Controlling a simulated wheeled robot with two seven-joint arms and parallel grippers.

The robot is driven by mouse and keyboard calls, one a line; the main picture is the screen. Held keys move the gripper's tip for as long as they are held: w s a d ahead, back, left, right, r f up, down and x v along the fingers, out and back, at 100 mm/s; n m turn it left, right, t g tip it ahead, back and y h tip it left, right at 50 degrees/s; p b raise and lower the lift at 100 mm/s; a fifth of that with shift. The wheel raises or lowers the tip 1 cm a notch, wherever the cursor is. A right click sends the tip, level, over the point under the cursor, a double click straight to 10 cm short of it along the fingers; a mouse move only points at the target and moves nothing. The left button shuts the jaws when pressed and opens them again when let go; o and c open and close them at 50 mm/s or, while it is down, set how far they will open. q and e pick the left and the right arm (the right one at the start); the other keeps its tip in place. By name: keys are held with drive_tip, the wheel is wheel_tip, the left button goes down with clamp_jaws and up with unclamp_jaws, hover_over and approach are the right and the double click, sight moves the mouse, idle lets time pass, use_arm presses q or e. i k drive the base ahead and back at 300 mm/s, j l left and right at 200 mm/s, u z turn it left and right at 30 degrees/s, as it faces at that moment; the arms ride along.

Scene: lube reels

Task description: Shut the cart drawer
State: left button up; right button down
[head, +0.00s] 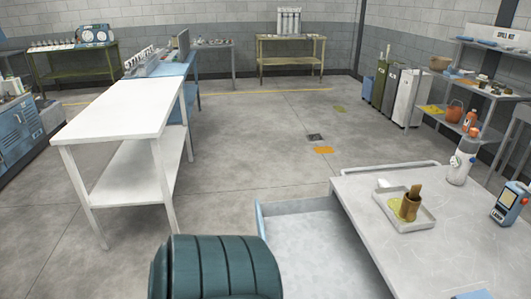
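The cart (350,192) stands at the lower right with a pale grey top. Its drawer (310,245) is open and sticks out to the left of the cart top. The drawer has a light blue rim and its visible floor looks bare. Its near end is cut off by the bottom edge of the view and partly hidden behind a dark green ribbed object. Neither my left nor my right gripper shows in the head view.
The dark green ribbed object (222,268) stands close to the drawer's left side. On the cart top are a tray (408,222) with a brown cup, a white bottle (461,165) and a blue handheld device (508,203). A white table (118,108) stands left. Floor between is clear.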

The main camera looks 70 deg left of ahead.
sight(319, 252)
drive_tip(key=u, duration=0.45)
drive_tip(key=j+u, duration=0.1)
drive_tip(key=u, duration=0.8)
drive_tip(key=j+u, duration=0.1)
drive_tip(key=u, duration=0.35)
drive_tip(key=i+u, duration=0.1)
drive_tip(key=u, duration=0.35)
